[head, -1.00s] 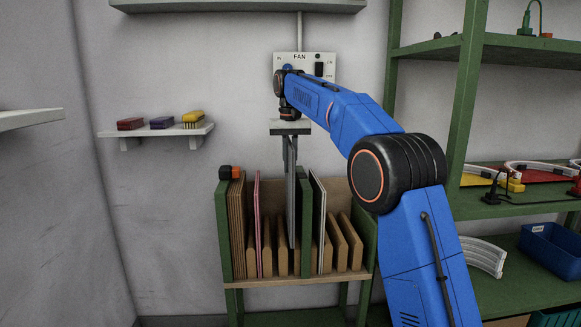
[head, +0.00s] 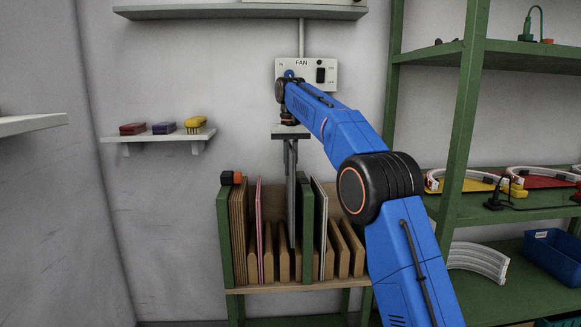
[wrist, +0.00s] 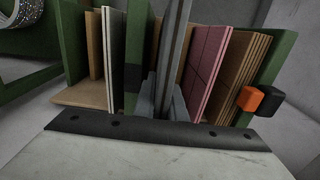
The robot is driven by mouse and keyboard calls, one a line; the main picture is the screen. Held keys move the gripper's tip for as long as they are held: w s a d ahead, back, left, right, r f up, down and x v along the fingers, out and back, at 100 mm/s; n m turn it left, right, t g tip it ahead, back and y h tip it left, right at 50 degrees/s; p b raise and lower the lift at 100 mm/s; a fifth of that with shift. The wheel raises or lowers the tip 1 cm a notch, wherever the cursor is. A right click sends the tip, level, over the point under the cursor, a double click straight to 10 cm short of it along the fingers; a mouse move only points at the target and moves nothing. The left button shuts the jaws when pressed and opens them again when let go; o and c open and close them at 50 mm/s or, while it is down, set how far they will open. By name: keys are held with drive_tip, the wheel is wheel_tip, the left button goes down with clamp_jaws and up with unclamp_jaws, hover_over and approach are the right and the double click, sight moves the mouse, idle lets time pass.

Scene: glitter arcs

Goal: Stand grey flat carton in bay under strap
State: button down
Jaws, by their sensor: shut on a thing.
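The grey flat carton (head: 291,205) hangs upright and edge-on in the middle of the rack, just left of the green middle divider (head: 307,220). My gripper (head: 289,146) is shut on its upper part; the carton also shows between the jaws in the wrist view (wrist: 174,45). Its lower edge appears above the rack floor. The green rack (head: 224,235) has thin wooden dividers. An orange and black block (head: 232,178) sits atop its left panel, also in the wrist view (wrist: 260,101). I cannot make out a stretched strap.
Brown boards (head: 238,225) and a pink board (head: 259,230) stand left of the carton. A pale board (head: 320,215) stands right of the middle divider. A small wall shelf (head: 160,136) is at left, green shelving (head: 465,130) at right.

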sight(290, 147)
drive_tip(key=shift+f, duration=2.9)
drive_tip(key=shift+f, duration=2.95)
drive_tip(key=c, duration=1.7)
unclamp_jaws()
wheel_tip(290, 147, up, 16)
drive_tip(key=shift+f, duration=0.1)
drive_tip(key=shift+r, duration=0.75)
